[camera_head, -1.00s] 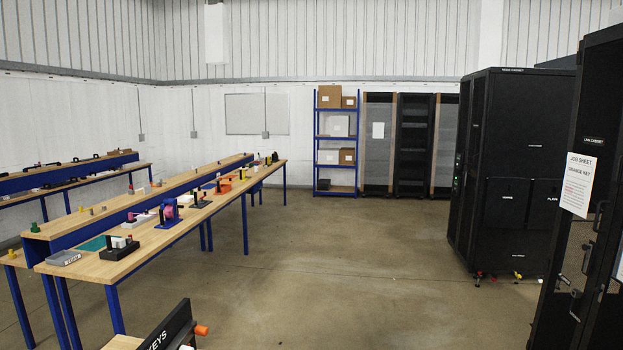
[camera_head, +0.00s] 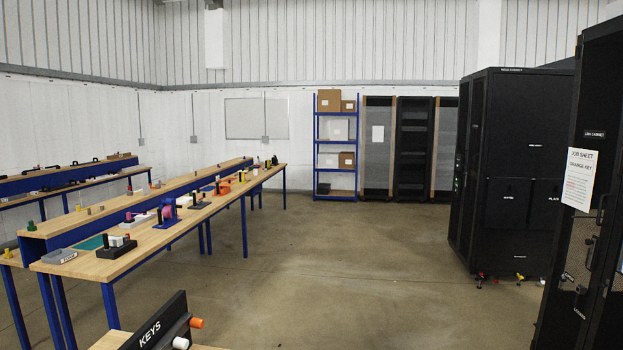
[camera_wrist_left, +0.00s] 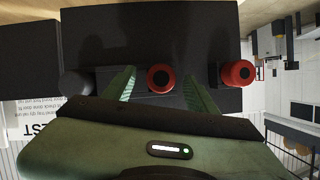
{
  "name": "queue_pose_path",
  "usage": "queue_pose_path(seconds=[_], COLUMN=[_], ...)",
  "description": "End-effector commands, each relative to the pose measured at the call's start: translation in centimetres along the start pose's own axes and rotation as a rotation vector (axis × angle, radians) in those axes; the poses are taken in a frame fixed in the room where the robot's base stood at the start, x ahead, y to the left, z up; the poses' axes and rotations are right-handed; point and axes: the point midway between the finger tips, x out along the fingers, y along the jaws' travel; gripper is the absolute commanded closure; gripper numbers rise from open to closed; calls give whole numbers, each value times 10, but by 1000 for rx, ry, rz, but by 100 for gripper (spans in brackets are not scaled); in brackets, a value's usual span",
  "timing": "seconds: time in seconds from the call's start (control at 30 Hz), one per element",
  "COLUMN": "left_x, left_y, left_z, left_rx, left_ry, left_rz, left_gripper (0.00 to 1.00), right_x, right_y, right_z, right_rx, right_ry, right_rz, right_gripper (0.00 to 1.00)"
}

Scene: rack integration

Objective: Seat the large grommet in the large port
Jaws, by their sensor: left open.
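In the left wrist view my left gripper (camera_wrist_left: 159,78) is open, with its two green fingers spread on either side of a red round piece with a dark centre (camera_wrist_left: 160,77). I cannot tell whether the fingers touch it. A second red round piece (camera_wrist_left: 238,73) sits to the right, outside the fingers, and a dark round piece (camera_wrist_left: 75,83) is to the left. These are in front of a black block (camera_wrist_left: 160,35). I cannot tell whether any of them is the large grommet. I cannot make out the large port. My right gripper is not in view.
A black KEYS board (camera_head: 155,330) with an orange knob (camera_head: 196,323) and a white knob (camera_head: 181,343) stands at the near lower left. A long wooden bench (camera_head: 150,238) runs along the left. Dark cabinets (camera_head: 510,170) stand at the right. The floor between (camera_head: 330,260) is clear.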

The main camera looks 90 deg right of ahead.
Motion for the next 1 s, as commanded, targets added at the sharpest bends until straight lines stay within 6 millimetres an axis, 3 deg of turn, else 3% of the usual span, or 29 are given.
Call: queue_pose_path(seconds=[0.07,0.1,0.3,0.33,0.37,0.43,0.77,1.0], left_x=[0,0,0,0,0,0,-1,-26], left_y=[0,0,0,0,0,0,0,1], left_z=[0,0,0,0,-1,-1,0,3], left_rx=[0,0,0,0,0,0,0,2], left_ry=[0,0,0,0,2,2,0,-1], left_rz=[0,0,0,0,0,0,0,2], left_gripper=[43,48,100,100,60,43,43,43], right_x=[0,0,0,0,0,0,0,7], right_y=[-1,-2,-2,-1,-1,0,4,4], right_z=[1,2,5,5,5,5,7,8], right_rx=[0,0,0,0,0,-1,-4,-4], right_ry=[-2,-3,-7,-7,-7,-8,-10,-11], right_rz=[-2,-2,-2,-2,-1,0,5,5], right_gripper=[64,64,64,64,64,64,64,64])
